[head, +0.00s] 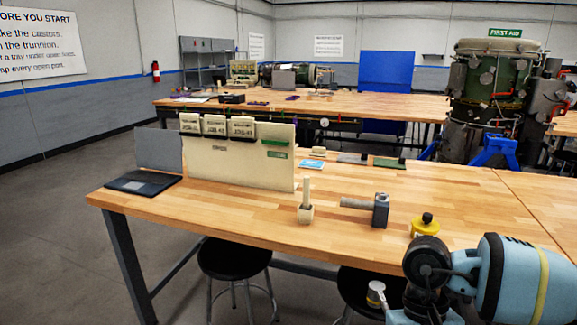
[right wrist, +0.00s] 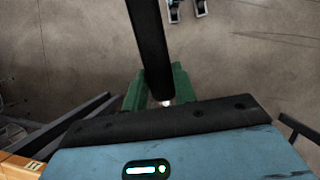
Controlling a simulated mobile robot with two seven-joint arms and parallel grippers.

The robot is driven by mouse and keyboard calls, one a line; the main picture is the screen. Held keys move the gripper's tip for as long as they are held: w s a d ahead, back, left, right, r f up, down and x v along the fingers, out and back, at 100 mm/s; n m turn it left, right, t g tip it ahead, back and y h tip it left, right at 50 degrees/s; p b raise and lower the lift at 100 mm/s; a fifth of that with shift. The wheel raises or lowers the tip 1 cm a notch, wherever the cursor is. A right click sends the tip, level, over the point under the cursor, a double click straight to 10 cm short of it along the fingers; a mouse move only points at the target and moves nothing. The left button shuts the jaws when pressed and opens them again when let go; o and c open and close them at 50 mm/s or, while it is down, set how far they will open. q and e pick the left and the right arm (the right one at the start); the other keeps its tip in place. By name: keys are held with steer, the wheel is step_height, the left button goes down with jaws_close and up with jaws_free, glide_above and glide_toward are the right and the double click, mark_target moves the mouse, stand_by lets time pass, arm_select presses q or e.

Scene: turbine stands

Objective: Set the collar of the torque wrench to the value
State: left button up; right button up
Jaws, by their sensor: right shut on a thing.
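In the right wrist view a long black bar (right wrist: 150,45) runs from the top edge down to my right gripper (right wrist: 158,95). Green finger parts show on both sides of it, and a small bright metal spot shows at its lower end. The gripper is shut on this bar. It may be the torque wrench, but no collar or scale can be read. In the head view my right arm comes in at the lower right, in front of the bench, and its fingers cannot be made out. My left gripper is in neither view.
The bench's front left is clear.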

steer(key=shift+r, duration=0.15)
jaws_close()
